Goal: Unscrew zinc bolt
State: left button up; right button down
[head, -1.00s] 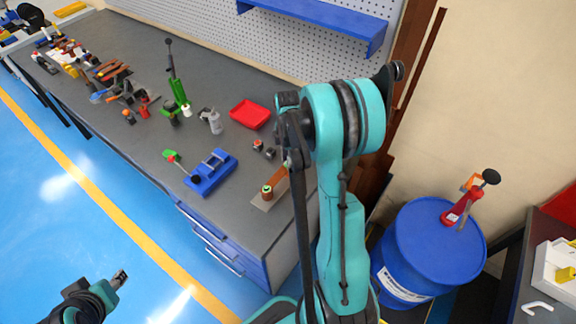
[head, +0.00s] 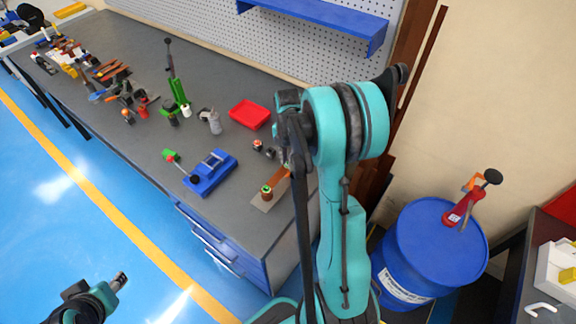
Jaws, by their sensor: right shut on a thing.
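My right arm (head: 345,235) rises in front of the bench's right end and bends over at the top. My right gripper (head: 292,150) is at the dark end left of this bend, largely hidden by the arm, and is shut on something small. I take it as the zinc bolt, but it cannot be made out. Just below and left, a grey plate with a copper-brown bar (head: 280,186) lies on the bench, with a small green-and-red knob (head: 267,191) on it. My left gripper (head: 120,281) is low at the left, over the floor; its jaws are too small to judge.
A blue tool (head: 210,175), a red tray (head: 250,115), a green lever tool (head: 177,95) and many hand tools stand on the grey bench (head: 240,205). A blue drum (head: 435,245) stands at right. The blue floor (head: 60,215) is open.

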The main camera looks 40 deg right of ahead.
jog(key=n, duration=0.3)
jog(key=shift+b, duration=0.35)
jog(key=n, duration=0.2)
jog(key=shift+n, duration=0.4)
jog(key=c, duration=1.8)
grip_release()
jog(key=shift+o, duration=0.2)
jog(key=m+b, duration=0.1)
jog(key=m, duration=0.2)
jog(key=shift+m, duration=1.5)
